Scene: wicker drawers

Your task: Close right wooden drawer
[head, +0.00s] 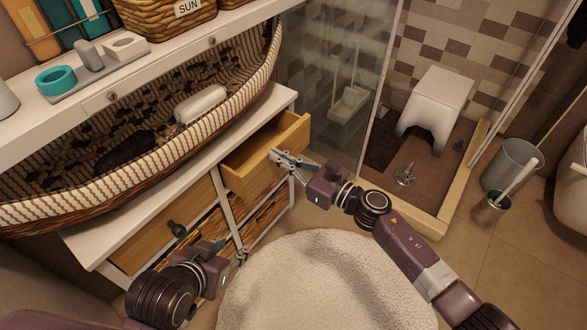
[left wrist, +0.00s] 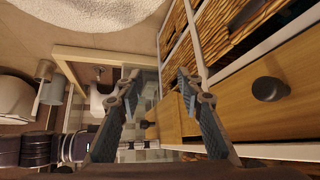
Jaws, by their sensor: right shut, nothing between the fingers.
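The right wooden drawer (head: 252,182) is pulled out of the white cabinet (head: 75,237), with its empty-looking inside visible from above in the head view. My right gripper (head: 279,158) is shut and empty at the drawer's front; its fingers overlap the front, and I cannot tell if they touch. The left wooden drawer (head: 145,243) sits flush, with a dark knob (head: 178,229); this knob also shows in the left wrist view (left wrist: 270,89). My left gripper (head: 236,250) is in front of the cabinet's lower part, and in the left wrist view its fingers (left wrist: 158,78) are spread and empty.
Wicker drawers (head: 270,213) sit below the wooden ones. A long woven basket (head: 215,123) with a white roll stands on the cabinet. A round pale rug (head: 310,280) lies on the floor in front. A glass shower (head: 335,75) is behind to the right.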

